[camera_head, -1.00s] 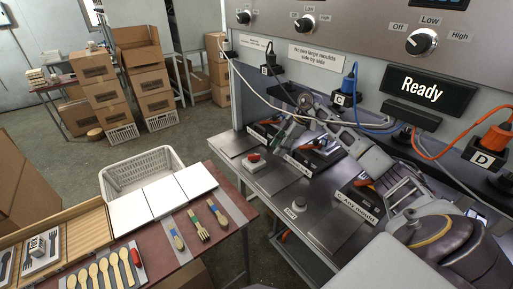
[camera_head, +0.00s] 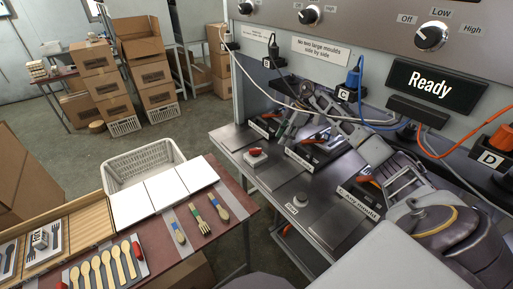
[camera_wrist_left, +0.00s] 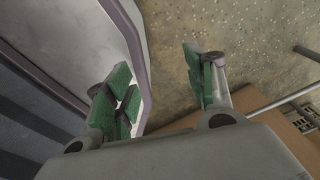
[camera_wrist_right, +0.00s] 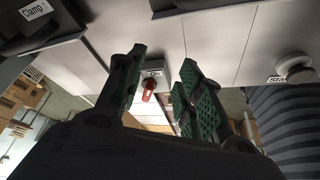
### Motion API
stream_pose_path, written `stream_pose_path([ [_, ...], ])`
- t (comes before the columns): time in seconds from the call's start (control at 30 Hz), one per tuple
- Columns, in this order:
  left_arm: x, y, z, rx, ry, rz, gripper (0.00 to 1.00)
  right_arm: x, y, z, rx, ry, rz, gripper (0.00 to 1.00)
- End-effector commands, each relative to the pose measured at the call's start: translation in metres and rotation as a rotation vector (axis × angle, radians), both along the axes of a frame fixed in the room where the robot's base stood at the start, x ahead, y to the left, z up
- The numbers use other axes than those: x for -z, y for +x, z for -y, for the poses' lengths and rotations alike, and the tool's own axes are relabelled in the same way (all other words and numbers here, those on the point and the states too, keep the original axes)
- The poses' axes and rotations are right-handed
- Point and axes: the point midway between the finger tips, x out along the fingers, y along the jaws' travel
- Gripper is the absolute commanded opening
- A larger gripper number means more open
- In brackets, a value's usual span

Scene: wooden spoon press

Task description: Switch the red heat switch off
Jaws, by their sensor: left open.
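The red heat switch (camera_head: 255,152) sits on a small light base on the metal press bench in the head view. The right wrist view shows a red knob (camera_wrist_right: 148,88) on a pale plate, seen through the gap between the fingers. My right gripper (camera_head: 290,126) is over the bench, a little behind and to the right of the switch. Its green-padded fingers (camera_wrist_right: 163,60) are apart, empty and not touching the knob. My left gripper (camera_wrist_left: 157,72) is open and empty above the floor in the left wrist view, and is outside the head view.
Clamps with orange handles and black blocks stand along the bench (camera_head: 327,213). A round button (camera_head: 299,201) is near its front edge. Cables hang from the panel above, with a "Ready" display (camera_head: 435,86). A table with spoons and a white basket (camera_head: 142,165) stands left.

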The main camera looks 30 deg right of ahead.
Motion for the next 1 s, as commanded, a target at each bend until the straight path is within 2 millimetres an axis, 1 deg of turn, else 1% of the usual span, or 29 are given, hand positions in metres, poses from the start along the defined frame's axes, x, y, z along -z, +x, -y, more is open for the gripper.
stream_pose_path([
  [0.03,-0.002,0.003,0.005,-0.001,-0.005,0.004,0.54,-0.001,0.003,-0.006,-0.002,0.002,0.001,0.37],
  [0.1,-0.003,0.005,0.009,-0.001,-0.010,0.006,0.54,-0.001,0.006,-0.013,-0.003,0.002,0.001,0.37],
  [0.27,-0.006,0.003,0.010,0.000,-0.011,0.003,0.54,-0.001,0.014,-0.029,-0.002,0.001,0.000,0.37],
  [0.37,-0.007,-0.002,0.009,0.000,-0.009,-0.004,0.54,-0.001,0.019,-0.039,-0.002,0.002,0.001,0.37],
  [0.6,-0.010,-0.022,0.008,0.000,-0.007,-0.029,0.54,-0.001,0.030,-0.063,-0.002,0.002,0.001,0.37],
  [0.7,-0.012,-0.026,0.008,0.001,-0.007,-0.034,0.54,-0.001,0.034,-0.073,-0.001,0.001,0.000,0.37],
  [0.9,-0.015,-0.021,0.011,0.001,-0.011,-0.029,0.54,-0.001,0.044,-0.092,-0.002,0.001,0.000,0.37],
  [1.0,-0.016,-0.017,0.015,0.000,-0.015,-0.023,0.54,0.014,0.045,-0.096,0.000,0.002,-0.002,0.37],
])
